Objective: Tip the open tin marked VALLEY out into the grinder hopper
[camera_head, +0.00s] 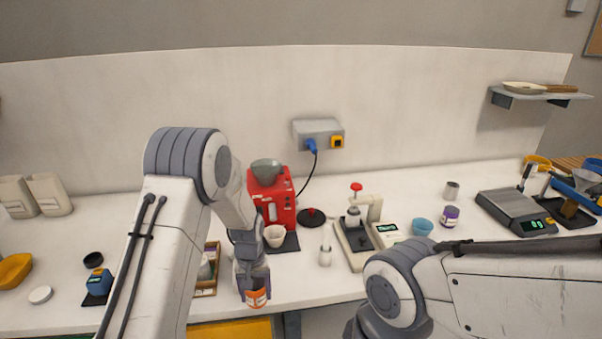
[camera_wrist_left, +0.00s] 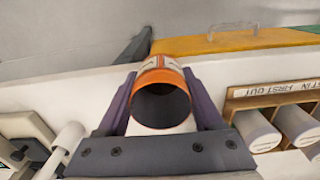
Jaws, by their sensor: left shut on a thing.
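A wooden rack (camera_head: 206,291) with pale tins lies left of my left gripper; it also shows in the wrist view (camera_wrist_left: 236,104). A cream cup (camera_head: 274,236) stands before the grinder. A purple-labelled tin (camera_head: 450,216), blue cup (camera_head: 422,227) and scale (camera_head: 515,212) stand to the right.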

